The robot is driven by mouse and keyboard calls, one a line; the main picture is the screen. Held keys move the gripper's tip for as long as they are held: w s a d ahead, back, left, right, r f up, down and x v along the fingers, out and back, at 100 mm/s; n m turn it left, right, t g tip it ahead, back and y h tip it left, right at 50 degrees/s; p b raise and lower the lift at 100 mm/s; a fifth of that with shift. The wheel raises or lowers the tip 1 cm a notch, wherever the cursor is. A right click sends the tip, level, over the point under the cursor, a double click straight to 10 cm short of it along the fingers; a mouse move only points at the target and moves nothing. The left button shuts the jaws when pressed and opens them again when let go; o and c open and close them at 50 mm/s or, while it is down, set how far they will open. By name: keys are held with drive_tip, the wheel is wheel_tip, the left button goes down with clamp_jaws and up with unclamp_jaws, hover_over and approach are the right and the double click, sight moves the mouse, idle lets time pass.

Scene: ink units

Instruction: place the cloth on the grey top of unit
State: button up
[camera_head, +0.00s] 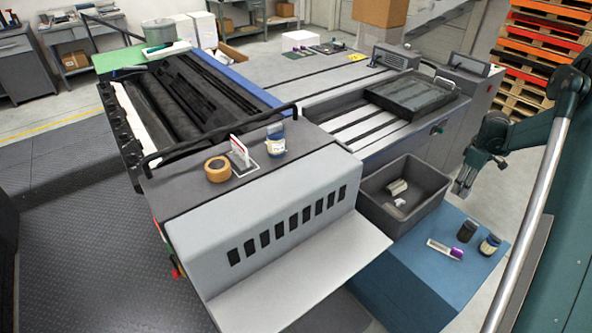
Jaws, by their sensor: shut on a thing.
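My gripper (463,190) hangs at the right, fingers down, beside the right end of the dark grey bin. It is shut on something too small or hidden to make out. No cloth can be told for sure; a beige crumpled piece (397,187) and a smaller white piece (400,202) lie inside the bin (376,215). The grey top (190,197) of the front unit bears an orange tape roll (217,169), a red-and-white upright card (239,151) and a blue-and-white jar (275,143).
The blue box (405,285) in front carries a dark jar (467,230), a labelled jar (489,244) and a purple-and-white item (457,253). A black rail (220,133) runs along the unit's back edge. The grey top's left part is clear. Pallets (540,50) stand behind.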

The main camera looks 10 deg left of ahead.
wheel_tip(320, 180, up, 38)
drive_tip(key=f, duration=0.1)
drive_tip(key=w+a+n+p, duration=0.2)
drive_tip(key=a+n+p, duration=0.25)
drive_tip(key=a, duration=2.15)
drive_tip(key=s+a+n+p, duration=0.2)
drive_tip(key=s+a+p, duration=0.15)
drive_tip(key=a, duration=0.95)
drive_tip(key=s+a+n+p, duration=0.2)
drive_tip(key=s+a, duration=0.2)
drive_tip(key=a, duration=0.9)
drive_tip(key=s+a+n+p, duration=0.3)
drive_tip(key=s+a, duration=0.6)
drive_tip(key=a, duration=0.3)
drive_tip(key=s+a+n+p, duration=0.2)
drive_tip(key=s+a+p, duration=0.1)
drive_tip(key=s+a, duration=0.7)
drive_tip(key=s+a+n+p, duration=0.4)
drive_tip(key=s+a, duration=0.7)
drive_tip(key=s, duration=0.4)
drive_tip(key=shift+a+f+b, duration=0.15)
drive_tip(key=shift+f+b, duration=0.15)
drive_tip(key=shift+f, duration=2.1)
drive_tip(key=shift+w, duration=0.1)
